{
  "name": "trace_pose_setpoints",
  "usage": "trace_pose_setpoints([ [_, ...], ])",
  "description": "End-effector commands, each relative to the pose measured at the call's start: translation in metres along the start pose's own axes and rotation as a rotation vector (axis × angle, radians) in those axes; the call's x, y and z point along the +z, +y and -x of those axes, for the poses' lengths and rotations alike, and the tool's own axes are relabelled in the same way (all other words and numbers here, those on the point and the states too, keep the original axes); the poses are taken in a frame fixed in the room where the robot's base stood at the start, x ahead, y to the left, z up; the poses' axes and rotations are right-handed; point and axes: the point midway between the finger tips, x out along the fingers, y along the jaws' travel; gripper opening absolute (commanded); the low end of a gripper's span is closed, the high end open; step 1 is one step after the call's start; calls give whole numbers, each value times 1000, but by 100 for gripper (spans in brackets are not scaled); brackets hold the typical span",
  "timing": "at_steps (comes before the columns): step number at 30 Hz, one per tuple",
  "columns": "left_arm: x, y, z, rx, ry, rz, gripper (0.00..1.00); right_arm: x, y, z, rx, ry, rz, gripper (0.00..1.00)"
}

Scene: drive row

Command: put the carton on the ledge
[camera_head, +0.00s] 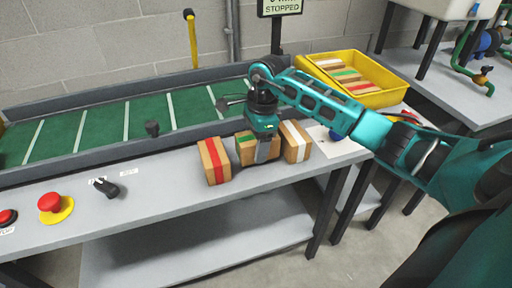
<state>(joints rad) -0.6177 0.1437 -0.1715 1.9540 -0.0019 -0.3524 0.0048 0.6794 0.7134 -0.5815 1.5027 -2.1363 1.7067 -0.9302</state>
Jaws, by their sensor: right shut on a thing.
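My right gripper (264,150) points down over the grey ledge (150,190) in front of the conveyor. It is shut on a brown carton with a green stripe (244,147), which stands at the ledge surface between two others. The gripper hides part of this carton, and I cannot tell if it fully rests on the ledge. A carton with a red stripe (215,161) stands to its left and a carton with a white stripe (296,141) to its right. My left gripper is not in view.
A yellow crate (398,93) with several striped cartons stands at the back right. The green conveyor belt (110,124) runs behind the ledge. A red button (50,202) and a black switch (106,187) are on the ledge's left. A white sheet (340,144) lies right of the cartons.

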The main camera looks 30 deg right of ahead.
Motion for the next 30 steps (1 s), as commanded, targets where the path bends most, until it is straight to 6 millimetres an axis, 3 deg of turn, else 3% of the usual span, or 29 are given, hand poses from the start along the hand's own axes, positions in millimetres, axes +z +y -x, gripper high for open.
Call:
trace_pose_setpoints([
  [3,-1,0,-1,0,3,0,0,-1,0,-13,-1,-2,0,28],
  [13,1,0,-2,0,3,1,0,-2,0,-16,-2,-1,1,28],
  [14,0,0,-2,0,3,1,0,-2,0,-16,0,0,1,68],
  [15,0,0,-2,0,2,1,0,-2,0,-15,0,-1,1,72],
  [21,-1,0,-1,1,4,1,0,-2,0,-15,0,-1,1,91],
  [30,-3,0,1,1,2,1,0,-1,0,-12,-1,-1,1,92],
])
